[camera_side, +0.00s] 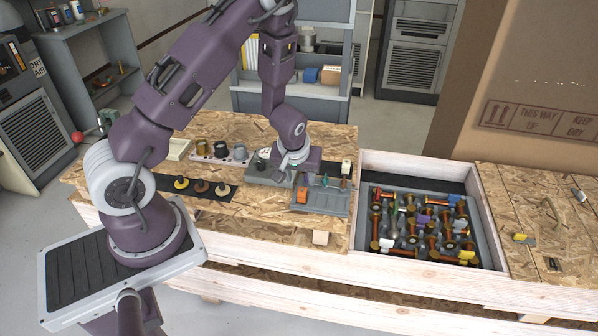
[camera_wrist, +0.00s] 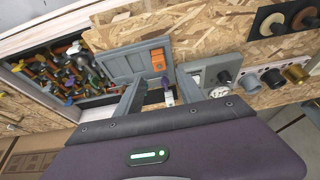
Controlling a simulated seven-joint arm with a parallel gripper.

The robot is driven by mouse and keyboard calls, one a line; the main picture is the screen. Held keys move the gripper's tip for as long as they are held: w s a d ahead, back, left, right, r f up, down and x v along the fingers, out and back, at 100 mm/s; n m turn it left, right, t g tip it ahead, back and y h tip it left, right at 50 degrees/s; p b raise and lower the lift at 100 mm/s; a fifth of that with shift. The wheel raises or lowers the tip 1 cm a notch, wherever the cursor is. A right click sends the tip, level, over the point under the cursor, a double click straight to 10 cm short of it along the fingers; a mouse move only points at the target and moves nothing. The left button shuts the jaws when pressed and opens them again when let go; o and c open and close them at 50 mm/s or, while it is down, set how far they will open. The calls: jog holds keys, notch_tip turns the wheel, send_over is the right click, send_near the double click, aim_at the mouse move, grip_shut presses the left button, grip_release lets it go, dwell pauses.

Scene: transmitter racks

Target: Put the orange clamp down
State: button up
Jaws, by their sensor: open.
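The orange clamp (camera_side: 302,195) lies at the left end of a grey tray (camera_side: 325,204) on the wooden bench. In the wrist view the orange clamp (camera_wrist: 158,60) sits at the right end of the grey tray (camera_wrist: 118,68), beyond my fingertips. My gripper (camera_wrist: 160,88) is open, with its two fingers apart and the clamp not between them.
A bin (camera_side: 478,212) full of orange-ended rods and coloured pieces is set in the crate right of the tray. A black strip (camera_side: 225,193) with several round knobs lies left. Several dials and sockets (camera_side: 221,149) stand behind. A large cardboard box (camera_side: 530,90) stands back right.

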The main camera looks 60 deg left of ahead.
jog(key=s+d+r+m+t+h, duration=0.1)
jog(key=s+d+r, duration=0.15)
jog(key=r, duration=0.45)
jog(key=s+d+r+m+h, duration=0.15)
jog(key=d+r, duration=0.25)
jog(key=r, duration=0.4)
jog(key=s+d+r+m+t, duration=0.1)
jog(key=s+d+r+m, duration=0.1)
jog(key=d+r, duration=0.35)
jog(key=s+d+r+m, duration=0.1)
jog(key=s+r, duration=0.3)
jog(key=s, duration=0.4)
jog(key=s+d+r+m, duration=0.1)
jog(key=s+r+m, duration=0.2)
jog(key=s+r, duration=0.2)
jog(key=s, duration=0.3)
jog(key=shift+d+h, duration=0.3)
jog(key=shift+h, duration=0.05)
jog(key=shift+r+m, duration=0.1)
jog(key=shift+m, duration=0.15)
